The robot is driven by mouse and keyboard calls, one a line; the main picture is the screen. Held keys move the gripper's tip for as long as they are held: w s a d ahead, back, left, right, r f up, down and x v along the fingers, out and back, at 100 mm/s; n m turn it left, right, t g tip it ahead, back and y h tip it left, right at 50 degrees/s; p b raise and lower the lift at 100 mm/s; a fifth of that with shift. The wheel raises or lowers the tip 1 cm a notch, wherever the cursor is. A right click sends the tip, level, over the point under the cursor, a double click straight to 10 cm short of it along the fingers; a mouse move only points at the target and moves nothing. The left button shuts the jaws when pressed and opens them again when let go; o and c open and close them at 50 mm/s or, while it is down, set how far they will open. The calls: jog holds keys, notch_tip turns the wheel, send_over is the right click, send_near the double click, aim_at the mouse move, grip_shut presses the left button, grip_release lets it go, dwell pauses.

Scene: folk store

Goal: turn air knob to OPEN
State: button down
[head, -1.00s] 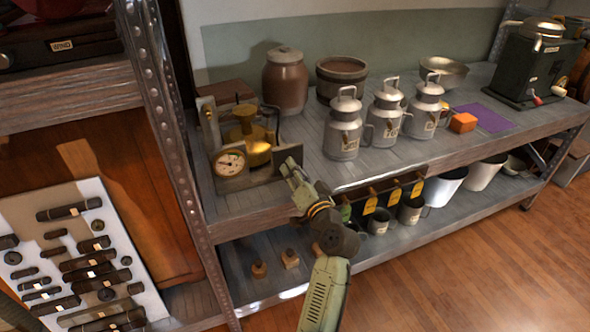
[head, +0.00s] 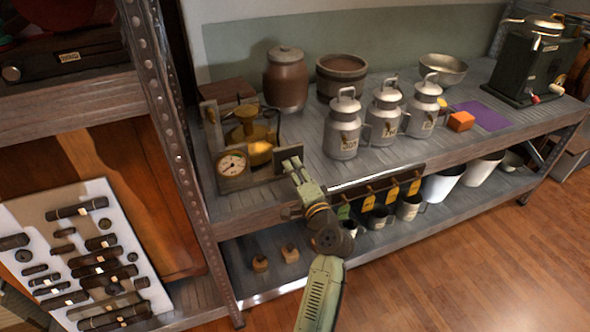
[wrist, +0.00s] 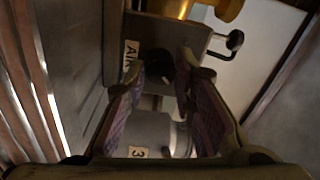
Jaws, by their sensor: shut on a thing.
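The air knob (wrist: 160,66) is a small dark knob beside a label reading "AIR" (wrist: 130,60) on a grey plate in the wrist view. The plate belongs to the brass apparatus (head: 250,135) with a round white gauge (head: 232,165) on the left of the shelf. My gripper (wrist: 166,72) has its two purple-padded fingers on either side of the knob, shut on it. In the head view my gripper (head: 291,163) is at the plate's front, and hides the knob there. The knob's exact setting cannot be read.
Three metal milk cans (head: 343,128) stand right of the apparatus. A brown jar (head: 286,80) and a wooden tub (head: 342,78) stand behind. A metal post (head: 165,110) rises at left.

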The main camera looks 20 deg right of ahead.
dwell(0.4)
jog(key=c, duration=1.3)
grip_release()
jog(key=s, duration=1.2)
jog(key=shift+d+f, duration=0.2)
jog(key=shift+f, duration=0.1)
